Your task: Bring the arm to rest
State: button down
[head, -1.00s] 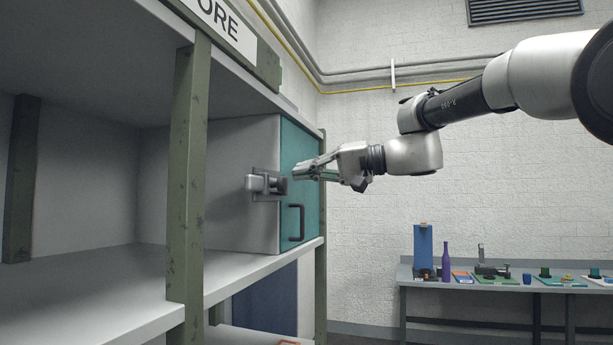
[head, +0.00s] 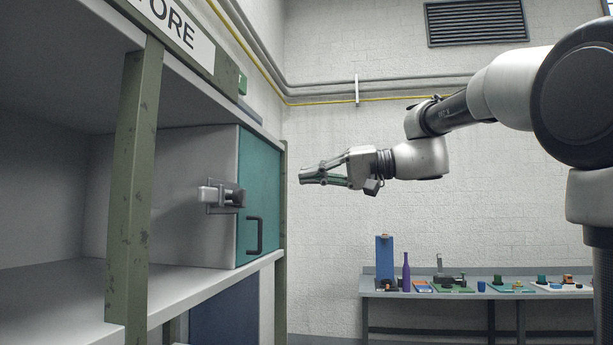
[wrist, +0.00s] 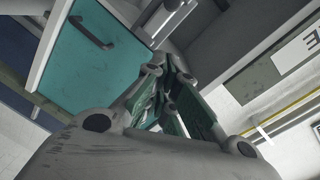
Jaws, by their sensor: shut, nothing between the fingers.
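My gripper (head: 303,177) is shut and empty. It hangs in free air in front of the white wall, to the right of a teal cabinet door (head: 259,190) and apart from it in the head view. My arm reaches in from the right, roughly level at the wrist. In the wrist view my gripper (wrist: 170,85) points toward the shelf unit, with the teal door (wrist: 95,62) and its dark handle (wrist: 90,32) beyond the fingers to the left.
A green-posted shelf unit (head: 133,190) with a store sign (head: 180,25) fills the left. A grey latch (head: 221,196) sits on the cabinet side. A bench (head: 430,294) with a purple bottle (head: 406,272) and several small items stands at the back right. Air around my gripper is clear.

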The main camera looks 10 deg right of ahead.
dwell(0.3)
jog(key=s+d+f+m+h, duration=0.2)
jog(key=d+f+h, duration=0.25)
jog(key=f, duration=0.65)
jog(key=s+d+f+m+h, duration=0.25)
jog(key=d+f, duration=0.35)
jog(key=f, duration=0.4)
jog(key=s+d+f+n+h, duration=0.1)
jog(key=s+d+f+h, duration=0.3)
jog(key=s, duration=0.5)
jog(key=s+d+f+n+g+h, duration=0.1)
jog(key=s+d+f+h, duration=0.3)
jog(key=s+d+f, duration=0.4)
jog(key=shift+s+f+n+g+h, duration=0.35)
jog(key=shift+f+n, duration=0.4)
jog(key=shift+f, duration=0.2)
